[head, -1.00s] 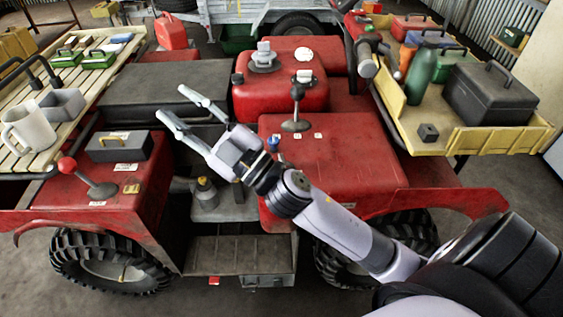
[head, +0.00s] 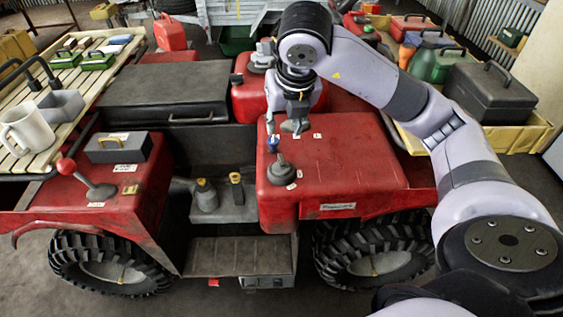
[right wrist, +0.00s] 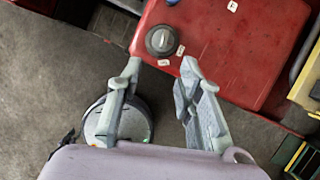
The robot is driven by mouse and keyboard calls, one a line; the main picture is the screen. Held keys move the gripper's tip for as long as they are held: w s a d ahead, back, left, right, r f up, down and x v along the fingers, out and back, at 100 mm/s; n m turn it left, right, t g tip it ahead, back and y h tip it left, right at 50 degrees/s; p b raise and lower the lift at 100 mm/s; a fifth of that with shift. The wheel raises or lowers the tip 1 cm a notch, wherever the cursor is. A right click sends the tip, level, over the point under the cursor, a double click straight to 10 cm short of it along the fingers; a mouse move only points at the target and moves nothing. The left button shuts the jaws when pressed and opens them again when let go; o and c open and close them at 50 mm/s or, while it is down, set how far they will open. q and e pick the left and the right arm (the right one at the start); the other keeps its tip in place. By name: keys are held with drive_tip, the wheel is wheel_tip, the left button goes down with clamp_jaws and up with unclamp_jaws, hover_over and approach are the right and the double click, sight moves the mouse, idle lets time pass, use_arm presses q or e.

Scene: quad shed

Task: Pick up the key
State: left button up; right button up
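A small blue-topped piece (head: 273,143), which may be the key, stands on the red body panel (head: 345,160); I cannot make out its shape. A grey round knob (head: 283,172) with a raised bar sits just nearer on the same panel. The knob (right wrist: 162,40) also shows in the right wrist view, beyond my fingertips. My right gripper (head: 287,124) points down over the panel, close behind the blue piece. In the right wrist view my right gripper (right wrist: 160,65) is open, with nothing between its fingers. My left gripper is not in view.
A lever with a red ball (head: 68,166) and a grey handled box (head: 119,147) are on the left fender. A yellow-topped black piece (head: 236,180) stands in the footwell. A yellow tray (head: 517,138) with a dark toolbox (head: 490,92) is at right.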

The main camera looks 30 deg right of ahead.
drive_tip(key=p, duration=0.1)
approach(281, 157)
drive_tip(key=x, duration=0.5)
drive_tip(key=shift+w+a+r, duration=0.1)
drive_tip(key=shift+w+a, duration=0.1)
drive_tip(key=shift+w, duration=0.15)
drive_tip(key=x, duration=0.1)
drive_tip(key=p+x, duration=0.1)
drive_tip(key=x, duration=0.2)
drive_tip(key=shift+s+d, duration=0.25)
drive_tip(key=shift+s, duration=0.1)
drive_tip(key=shift+x, duration=0.75)
drive_tip(key=shift+c, duration=0.5)
clamp_jaws()
